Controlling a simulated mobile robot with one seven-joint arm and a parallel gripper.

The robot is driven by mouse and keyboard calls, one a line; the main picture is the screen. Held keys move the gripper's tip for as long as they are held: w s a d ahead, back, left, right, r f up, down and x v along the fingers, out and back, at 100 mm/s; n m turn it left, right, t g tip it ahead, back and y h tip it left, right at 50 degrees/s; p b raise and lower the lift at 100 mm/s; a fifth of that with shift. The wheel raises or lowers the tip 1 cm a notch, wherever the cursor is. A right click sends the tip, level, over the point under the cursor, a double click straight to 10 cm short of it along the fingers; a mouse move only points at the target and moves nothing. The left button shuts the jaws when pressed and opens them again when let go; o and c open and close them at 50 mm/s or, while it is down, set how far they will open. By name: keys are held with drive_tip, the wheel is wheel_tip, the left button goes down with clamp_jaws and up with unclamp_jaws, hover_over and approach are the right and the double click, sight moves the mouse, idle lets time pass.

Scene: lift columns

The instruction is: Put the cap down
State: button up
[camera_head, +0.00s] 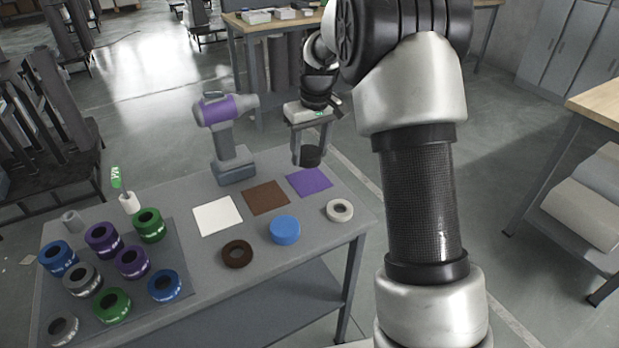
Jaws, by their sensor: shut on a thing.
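My gripper (310,157) is at the far right part of the grey table, pointing down. It is shut on a dark round cap (311,156), held between its two fingers. In the picture the cap shows just above a purple square (309,182); it appears to be in the air, but I cannot tell its exact height. A brown square (266,197) and a white square (217,215) lie in a row to the left. A blue round cap (285,230) lies on the table in front of the squares.
A brown ring (237,254) and a white ring (340,210) lie either side of the blue cap. A purple and grey power tool (230,140) stands behind the white square. Several coloured rings stand on a dark mat (195,270) at left.

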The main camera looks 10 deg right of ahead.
sight(309, 180)
drive_tip(key=shift+f+b, duration=0.55)
drive_tip(key=shift+f, duration=2.65)
drive_tip(key=shift+f, duration=0.2)
drive_tip(key=o, duration=1.2)
